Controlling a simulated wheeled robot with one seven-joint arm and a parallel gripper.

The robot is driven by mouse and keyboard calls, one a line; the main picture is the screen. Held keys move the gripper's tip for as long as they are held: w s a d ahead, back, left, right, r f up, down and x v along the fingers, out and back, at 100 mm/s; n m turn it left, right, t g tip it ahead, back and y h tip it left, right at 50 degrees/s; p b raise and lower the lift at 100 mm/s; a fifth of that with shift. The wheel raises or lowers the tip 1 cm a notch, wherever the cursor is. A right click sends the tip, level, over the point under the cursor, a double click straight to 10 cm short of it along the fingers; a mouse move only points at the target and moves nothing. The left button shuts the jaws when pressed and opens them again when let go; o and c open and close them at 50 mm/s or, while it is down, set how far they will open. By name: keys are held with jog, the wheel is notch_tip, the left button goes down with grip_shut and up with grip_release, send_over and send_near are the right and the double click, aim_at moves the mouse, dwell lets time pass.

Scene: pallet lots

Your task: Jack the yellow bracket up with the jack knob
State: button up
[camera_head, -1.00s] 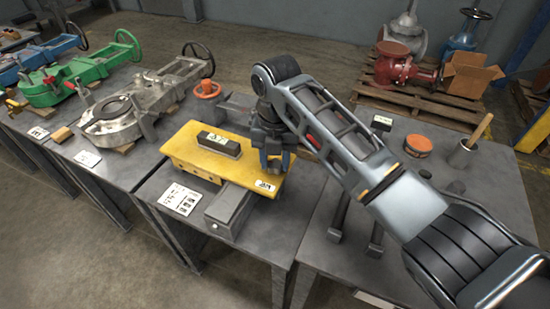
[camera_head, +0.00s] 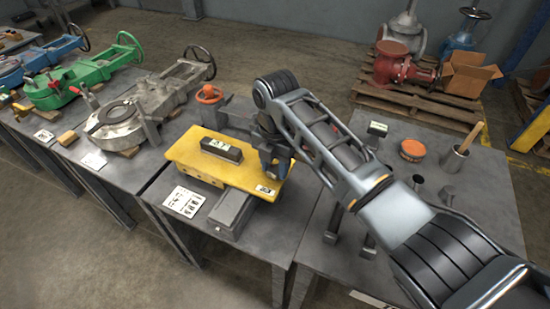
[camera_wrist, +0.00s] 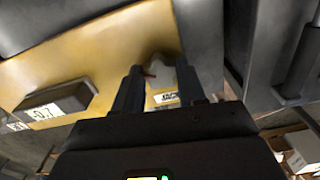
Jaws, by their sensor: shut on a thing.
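The yellow bracket (camera_head: 195,160) lies flat on the grey table, with a grey beam under its front. A dark labelled block (camera_head: 221,150) sits on top of it, also visible in the wrist view (camera_wrist: 50,103). My gripper (camera_head: 275,170) is at the bracket's right end, pointing down. In the wrist view my gripper (camera_wrist: 160,88) has its two fingers on either side of a grey knob (camera_wrist: 164,74), which appears to be the jack knob. The fingers and shadow hide much of the knob. A small white label lies on the bracket beside it. Any gap under the bracket is hidden.
A printed card (camera_head: 183,201) lies front left of the bracket. An orange handwheel (camera_head: 209,94) stands behind it. On the right table are an orange-topped tin (camera_head: 413,150), a cup with a wooden handle (camera_head: 455,159) and small dark parts. Grey valve parts (camera_head: 125,119) fill the left table.

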jog(key=m+p, duration=0.2)
jog(key=m, duration=0.1)
jog(key=shift+r+m, duration=0.15)
jog(key=shift+m, duration=0.25)
jog(key=m+p, duration=0.2)
jog(key=m, duration=0.1)
jog(key=shift+m, duration=0.3)
jog(key=m+p, duration=0.1)
jog(key=m, duration=0.2)
jog(key=shift+m, duration=0.3)
jog(key=m+p, duration=0.1)
jog(key=m, duration=0.2)
jog(key=shift+m+p, duration=0.3)
jog(key=shift+p, duration=0.05)
jog(key=m+p, duration=0.1)
jog(key=m, duration=0.2)
jog(key=shift+s+m, duration=0.1)
jog(key=shift+m, duration=0.2)
jog(key=m, duration=0.3)
jog(key=shift+m+p, duration=0.3)
jog(key=shift+m, duration=0.1)
jog(key=m, duration=0.4)
jog(key=shift+p, duration=0.35)
jog(key=m, duration=1)
jog(key=shift+p, duration=0.35)
jog(key=m, duration=0.6)
jog(key=shift+m, duration=0.4)
jog(key=m, duration=1.1)
jog(key=shift+m+b, duration=0.35)
jog(key=shift+m, duration=0.05)
